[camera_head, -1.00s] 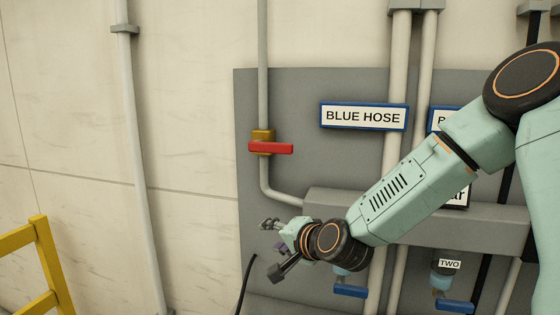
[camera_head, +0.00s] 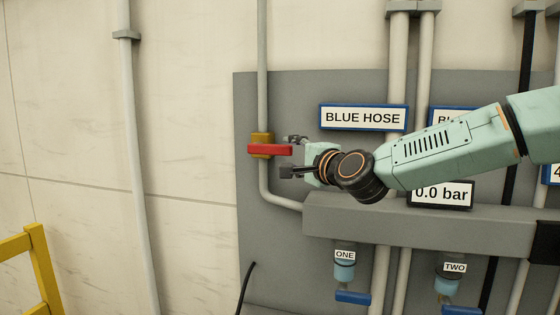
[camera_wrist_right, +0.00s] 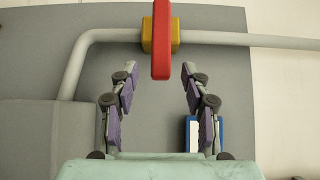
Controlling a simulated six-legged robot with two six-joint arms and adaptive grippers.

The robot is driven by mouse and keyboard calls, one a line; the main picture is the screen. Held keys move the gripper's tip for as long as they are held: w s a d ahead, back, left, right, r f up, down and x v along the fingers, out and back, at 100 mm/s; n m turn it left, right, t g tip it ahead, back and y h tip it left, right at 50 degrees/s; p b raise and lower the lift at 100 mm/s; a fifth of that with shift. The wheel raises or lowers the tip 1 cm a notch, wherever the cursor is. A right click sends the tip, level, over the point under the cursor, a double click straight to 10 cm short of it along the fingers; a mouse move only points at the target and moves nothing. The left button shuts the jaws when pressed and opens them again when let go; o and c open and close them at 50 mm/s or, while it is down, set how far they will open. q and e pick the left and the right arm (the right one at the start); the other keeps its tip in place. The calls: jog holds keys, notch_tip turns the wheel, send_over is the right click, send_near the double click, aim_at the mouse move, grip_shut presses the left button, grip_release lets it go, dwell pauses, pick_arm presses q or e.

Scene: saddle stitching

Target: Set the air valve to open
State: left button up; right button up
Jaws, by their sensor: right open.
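The air valve has a yellow body (camera_head: 262,138) on a vertical grey pipe and a red handle (camera_head: 270,150). The handle lies crosswise to the pipe, its free end pointing right. My right gripper (camera_head: 292,156) is open just right of the handle. In the right wrist view, the red handle (camera_wrist_right: 161,45) points toward my right gripper (camera_wrist_right: 160,75), and its end is centred between the spread fingertips. The fingers do not visibly touch it. The yellow valve body (camera_wrist_right: 147,36) shows behind the handle. My left gripper is not in view.
A grey panel (camera_head: 290,90) carries a BLUE HOSE sign (camera_head: 363,117), a gauge reading 0.0 bar (camera_head: 442,195) and a grey manifold (camera_head: 345,218). Blue-handled outlets marked ONE (camera_head: 345,255) and TWO (camera_head: 454,268) hang below. A yellow railing (camera_head: 42,265) stands at lower left.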

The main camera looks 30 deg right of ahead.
aim_at(282, 152)
jog(key=shift+w+a+f+b, duration=0.1)
jog(key=shift+w+a+b, duration=0.15)
jog(key=shift+b, duration=0.5)
jog(key=shift+w+d+p, duration=0.15)
jog(key=shift+w+p, duration=0.05)
jog(key=shift+w, duration=1.15)
jog(key=shift+w+d+p, duration=0.15)
jog(key=shift+w, duration=1.2)
jog(key=shift+r, duration=0.2)
jog(key=shift+f, duration=0.1)
grip_shut()
